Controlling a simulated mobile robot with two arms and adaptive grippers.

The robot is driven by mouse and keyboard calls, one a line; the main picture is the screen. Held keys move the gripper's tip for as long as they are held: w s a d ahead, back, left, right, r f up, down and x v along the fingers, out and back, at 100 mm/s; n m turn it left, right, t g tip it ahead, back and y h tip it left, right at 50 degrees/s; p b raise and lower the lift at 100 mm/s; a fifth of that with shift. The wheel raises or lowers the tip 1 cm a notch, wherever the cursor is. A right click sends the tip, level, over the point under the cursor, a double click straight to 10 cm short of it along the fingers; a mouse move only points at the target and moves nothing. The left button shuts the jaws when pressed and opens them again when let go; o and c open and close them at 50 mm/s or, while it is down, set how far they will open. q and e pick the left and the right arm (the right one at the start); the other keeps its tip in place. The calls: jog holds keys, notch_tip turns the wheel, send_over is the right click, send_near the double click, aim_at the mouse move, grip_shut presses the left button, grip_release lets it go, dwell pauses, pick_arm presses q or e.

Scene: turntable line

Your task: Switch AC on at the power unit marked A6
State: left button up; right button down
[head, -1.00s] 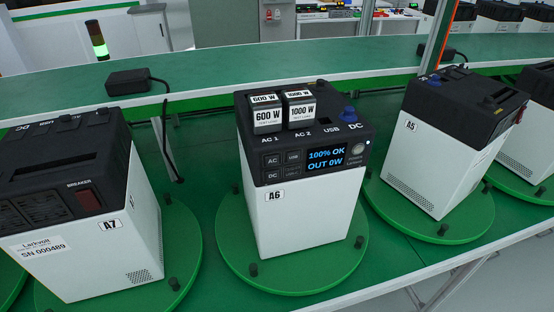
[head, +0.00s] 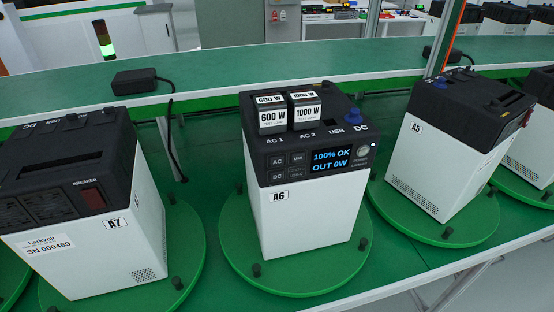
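The power unit marked A6 (head: 310,218) stands upright on a green round turntable (head: 300,284) in the middle of the head view. It has a white body and a black top, and its front panel faces me. Its display (head: 331,159) reads "100% OK" and "OUT 0W". The AC button (head: 277,161) is at the upper left of the panel, dark, above the DC button (head: 278,177). Two test loads, 600 W (head: 271,116) and 1000 W (head: 305,112), sit in the AC 1 and AC 2 outlets. A blue plug (head: 354,115) is at DC. Neither gripper is in view.
Unit A7 (head: 103,245) stands on its own turntable at the left, its breaker side towards me. Unit A5 (head: 425,172) stands turned at the right. A black adapter (head: 148,80) with a hanging cable rests on the rear ledge. Space in front of A6 is clear.

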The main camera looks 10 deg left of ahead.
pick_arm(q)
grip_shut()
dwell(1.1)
